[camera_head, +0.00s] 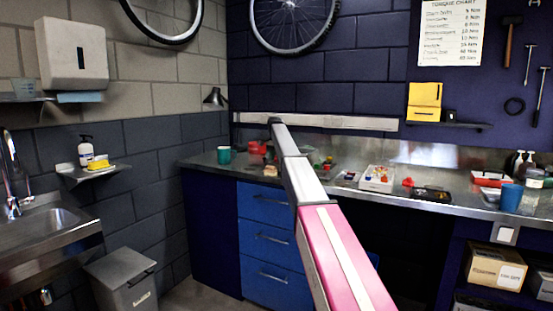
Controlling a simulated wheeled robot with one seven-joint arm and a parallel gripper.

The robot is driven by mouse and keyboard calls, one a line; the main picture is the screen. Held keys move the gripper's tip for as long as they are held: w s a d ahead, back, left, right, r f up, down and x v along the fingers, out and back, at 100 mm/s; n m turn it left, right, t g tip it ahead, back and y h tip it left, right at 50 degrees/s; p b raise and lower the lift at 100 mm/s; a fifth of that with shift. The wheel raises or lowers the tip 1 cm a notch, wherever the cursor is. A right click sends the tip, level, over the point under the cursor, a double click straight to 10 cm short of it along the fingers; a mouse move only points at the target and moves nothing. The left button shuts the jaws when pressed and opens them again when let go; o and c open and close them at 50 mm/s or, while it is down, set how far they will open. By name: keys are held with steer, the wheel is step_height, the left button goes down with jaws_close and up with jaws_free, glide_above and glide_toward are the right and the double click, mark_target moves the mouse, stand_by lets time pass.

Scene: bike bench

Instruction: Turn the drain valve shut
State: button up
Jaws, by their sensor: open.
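A small shiny metal fitting (46,297) shows below the sink at the lower left edge of the head view. It may be the drain valve, but it is too small and cut off to tell its handle or its position. The steel sink (70,236) stands above it against the left wall, with a chrome tap (12,180). My pink and grey arm reaches up from the bottom across the middle of the view, far to the right of the sink. My gripper cannot be made out at its far end.
A grey lidded bin (122,280) stands right of the sink. A small shelf (95,173) holds a soap bottle (86,150). Blue drawers (265,240) stand under the cluttered steel workbench (205,160). Some bare floor (200,295) shows between bin and drawers.

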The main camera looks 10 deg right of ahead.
steer(key=c, duration=0.6)
steer(key=n, duration=0.3)
steer(key=shift+n, duration=0.3)
steer(key=n, duration=0.3)
steer(key=shift+n, duration=0.3)
steer(key=n, duration=0.6)
steer(key=shift+t, duration=0.3)
steer(key=shift+n, duration=0.3)
